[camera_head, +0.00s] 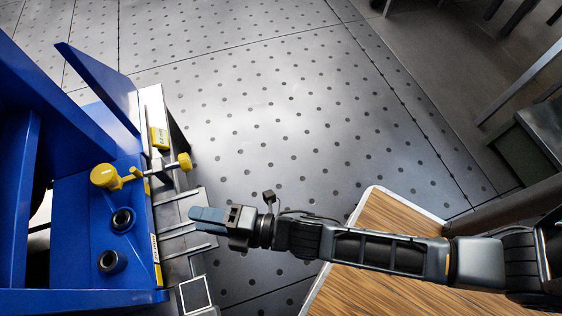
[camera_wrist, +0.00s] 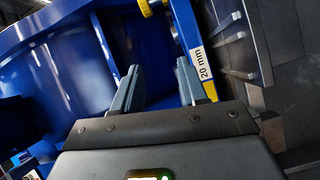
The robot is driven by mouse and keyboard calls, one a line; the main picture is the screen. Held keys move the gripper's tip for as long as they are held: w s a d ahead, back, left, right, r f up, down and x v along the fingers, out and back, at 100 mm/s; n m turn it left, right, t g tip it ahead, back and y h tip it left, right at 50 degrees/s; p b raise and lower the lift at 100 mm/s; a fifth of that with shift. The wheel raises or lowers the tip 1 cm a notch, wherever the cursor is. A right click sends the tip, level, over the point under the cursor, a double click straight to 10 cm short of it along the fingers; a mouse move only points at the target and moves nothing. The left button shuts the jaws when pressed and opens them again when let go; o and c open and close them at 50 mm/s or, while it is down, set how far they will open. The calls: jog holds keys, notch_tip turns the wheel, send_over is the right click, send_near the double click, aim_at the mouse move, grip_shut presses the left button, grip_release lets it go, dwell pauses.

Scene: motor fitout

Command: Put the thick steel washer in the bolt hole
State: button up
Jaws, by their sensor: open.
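My gripper (camera_head: 207,216) is at the right edge of the blue machine, over its metal ledge. In the wrist view my gripper (camera_wrist: 160,85) has its two grey-blue fingers apart, with nothing between them but blue surface behind. An upper dark ring (camera_head: 122,220) and a lower dark ring (camera_head: 112,261) sit on the blue panel, left of my gripper and apart from it. Each has an opening in its middle. I cannot tell whether either is the bolt hole or a washer. No loose steel washer can be made out in either view.
The blue machine (camera_head: 85,205) has upright plates at the left. A large yellow knob (camera_head: 105,176) and a smaller yellow knob (camera_head: 185,161) stick out above my gripper. A "20 mm" label (camera_wrist: 202,63) is near my right finger. A wooden-topped table (camera_head: 385,215) lies beneath my arm.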

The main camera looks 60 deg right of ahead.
jog(key=s+d+r+m+h, duration=0.3)
jog(key=s+d+r+m, duration=0.3)
jog(key=s+d+m, duration=0.55)
jog(key=s+d+r+m+g+h, duration=0.1)
jog(key=s+d+r+m+h, duration=0.1)
jog(key=s+r+m, duration=0.7)
notch_tip(320, 180, up, 4)
jog(key=shift+s+d+f+h, duration=0.1)
jog(key=shift+s+d+h, duration=0.1)
jog(key=shift+s+h, duration=0.85)
jog(key=shift+s, duration=0.1)
